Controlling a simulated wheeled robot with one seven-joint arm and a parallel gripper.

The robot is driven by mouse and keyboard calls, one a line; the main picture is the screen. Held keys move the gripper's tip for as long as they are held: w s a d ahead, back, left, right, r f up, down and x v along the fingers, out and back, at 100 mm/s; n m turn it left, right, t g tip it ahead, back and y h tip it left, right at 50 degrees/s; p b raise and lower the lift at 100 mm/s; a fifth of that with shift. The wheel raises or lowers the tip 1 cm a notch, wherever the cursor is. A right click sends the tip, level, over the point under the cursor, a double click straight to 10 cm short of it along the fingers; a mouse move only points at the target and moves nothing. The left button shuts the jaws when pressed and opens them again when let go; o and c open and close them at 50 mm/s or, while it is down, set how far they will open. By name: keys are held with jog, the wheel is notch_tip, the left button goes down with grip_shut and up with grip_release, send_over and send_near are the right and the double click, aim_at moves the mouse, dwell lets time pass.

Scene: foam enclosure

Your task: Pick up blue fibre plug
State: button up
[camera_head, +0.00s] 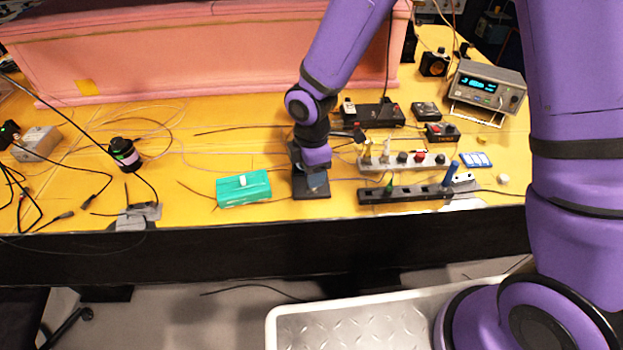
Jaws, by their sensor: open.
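A small blue upright piece, which looks like the blue fibre plug (450,174), stands at the right end of a black strip (425,192) near the table's front edge. My gripper (314,182) points down at the middle of the table, left of the strip and well apart from the blue plug. It is open.
A teal box (243,190) lies left of my gripper. A pale strip with several coloured knobs (404,160) lies behind the black strip. A blue-and-white card (476,160) and a grey instrument (488,87) are at the right. Thin cables cross the yellow tabletop (215,150).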

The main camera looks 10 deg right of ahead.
jog(key=shift+f, duration=1.35)
jog(key=shift+c, duration=0.4)
grip_shut()
jog(key=shift+r, duration=0.1)
